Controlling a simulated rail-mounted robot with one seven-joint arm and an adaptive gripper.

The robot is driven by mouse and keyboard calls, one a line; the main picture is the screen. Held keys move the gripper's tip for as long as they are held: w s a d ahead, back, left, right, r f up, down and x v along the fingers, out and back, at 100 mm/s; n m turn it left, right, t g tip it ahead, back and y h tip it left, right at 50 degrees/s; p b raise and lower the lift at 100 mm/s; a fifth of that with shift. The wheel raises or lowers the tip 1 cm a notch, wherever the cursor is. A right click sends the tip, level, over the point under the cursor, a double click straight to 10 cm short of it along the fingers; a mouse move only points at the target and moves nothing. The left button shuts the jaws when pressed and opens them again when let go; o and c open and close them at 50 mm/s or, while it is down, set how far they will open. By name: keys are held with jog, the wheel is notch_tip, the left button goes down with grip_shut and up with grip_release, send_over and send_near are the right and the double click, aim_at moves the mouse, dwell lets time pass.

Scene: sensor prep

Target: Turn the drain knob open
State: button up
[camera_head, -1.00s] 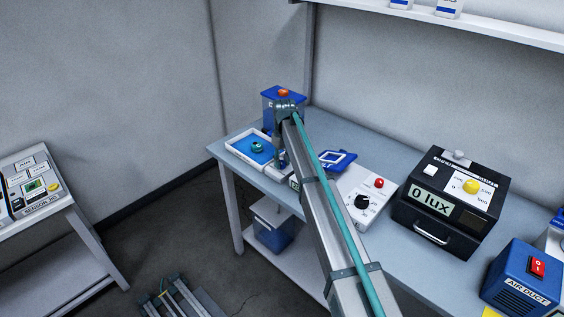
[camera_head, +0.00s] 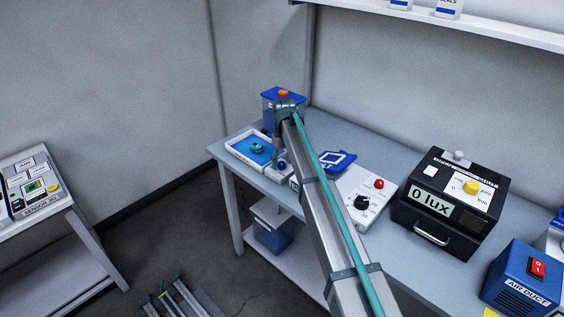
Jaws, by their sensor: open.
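My gripper (camera_head: 279,147) points down at the far end of my arm, over the table's left end; its fingers are small and dark here. Just below it is a small dark blue knob-like part (camera_head: 282,164) on a pale base, to the right of the white tray. I cannot tell if this is the drain knob, as no label on it is readable, nor whether the fingers touch it.
The white tray (camera_head: 236,152) has a blue inside and holds a teal ring-like piece (camera_head: 257,148). To the right are a blue framed item (camera_head: 338,160), a white control box (camera_head: 355,217), a black lux meter (camera_head: 403,214) and a blue air duct box (camera_head: 500,290). A shelf (camera_head: 500,37) hangs above.

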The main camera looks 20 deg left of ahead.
aim_at(283, 163)
notch_tip(283, 163, up, 12)
jog(key=shift+w, duration=0.2)
jog(key=shift+d+f, duration=0.1)
dwell(0.4)
